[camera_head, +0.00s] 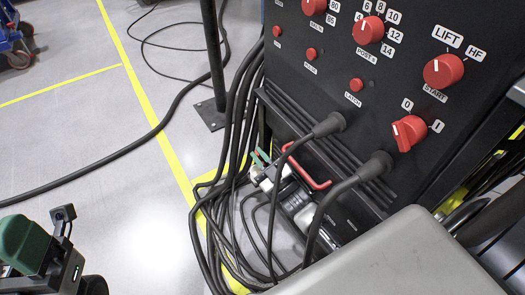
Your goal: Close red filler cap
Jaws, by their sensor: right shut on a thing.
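I cannot make out a clear red filler cap. A bent red bar (307,166) shows low on the front of the black machine, right beside my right gripper, and I cannot tell whether it belongs to the cap. My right gripper (262,158), with green fingertips and a silver body, is low in front of the machine among the cables. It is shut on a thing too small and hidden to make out. My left gripper (35,250) is partly in view at the lower left corner as a green block and dark bracket; its jaw opening does not show.
The black machine (330,75) carries several red knobs and buttons. Two thick black plugs (331,124) stick out with cables hanging down. More cables loop along the left side by a dark post (213,60). Open grey floor (110,185) with yellow lines lies left.

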